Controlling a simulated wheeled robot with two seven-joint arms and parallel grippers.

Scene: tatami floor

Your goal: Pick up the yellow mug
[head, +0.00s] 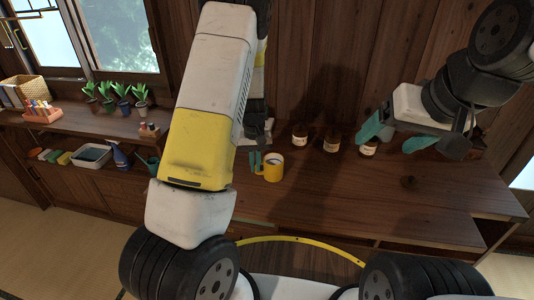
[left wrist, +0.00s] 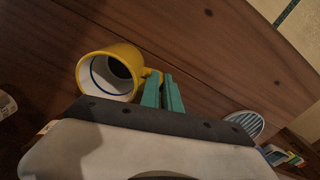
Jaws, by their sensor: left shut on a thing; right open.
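The yellow mug (head: 272,168) is on the wooden counter (head: 330,205), just right of my left arm in the head view. In the left wrist view the mug (left wrist: 124,66) shows its yellow outside, white inside and a dark blue line within. My left gripper (head: 256,161) has teal fingers at the mug's left side. In the left wrist view the left gripper (left wrist: 163,90) is shut on the mug's handle. I cannot tell whether the mug touches the counter. My right gripper (head: 395,137) is open and empty, above the counter near the jars at right.
Several labelled jars, including one (head: 332,143), stand along the back of the counter, right of the mug. Potted plants (head: 122,100) and a basket (head: 26,88) are at the far left. A blue spray bottle (head: 118,155) and a tray (head: 92,155) sit on the lower shelf. The counter's front is clear.

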